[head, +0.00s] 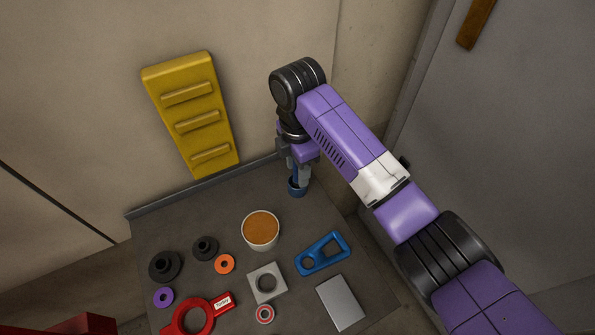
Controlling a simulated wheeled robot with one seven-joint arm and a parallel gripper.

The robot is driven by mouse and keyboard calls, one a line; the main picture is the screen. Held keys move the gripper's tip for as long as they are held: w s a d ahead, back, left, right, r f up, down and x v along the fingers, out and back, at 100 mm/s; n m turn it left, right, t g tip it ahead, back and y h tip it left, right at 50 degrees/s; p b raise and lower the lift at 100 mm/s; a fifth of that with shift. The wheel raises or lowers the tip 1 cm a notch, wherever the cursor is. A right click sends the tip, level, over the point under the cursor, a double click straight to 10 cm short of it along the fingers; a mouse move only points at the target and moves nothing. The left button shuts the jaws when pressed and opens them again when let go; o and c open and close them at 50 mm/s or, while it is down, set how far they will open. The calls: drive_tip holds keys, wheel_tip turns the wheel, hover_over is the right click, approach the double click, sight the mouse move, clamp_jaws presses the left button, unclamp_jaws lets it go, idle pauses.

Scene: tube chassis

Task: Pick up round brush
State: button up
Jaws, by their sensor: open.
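A small blue round piece (297,188), which may be the round brush, stands on the grey table near its back right edge. My gripper (299,172) points down right over it, with its fingers open. The fingers hide the upper part of the piece, and I cannot tell whether they touch it or are around it. No bristles can be made out on it.
A white cup with a brown top (260,231) stands in the table's middle. Around it lie a blue bracket (322,254), a grey square plate (266,283), a grey block (341,303), a red tool (197,315) and several rings. A yellow ribbed panel (193,115) stands behind.

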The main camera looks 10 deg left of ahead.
drive_tip(key=shift+f, duration=0.15)
clamp_jaws()
idle(0.4)
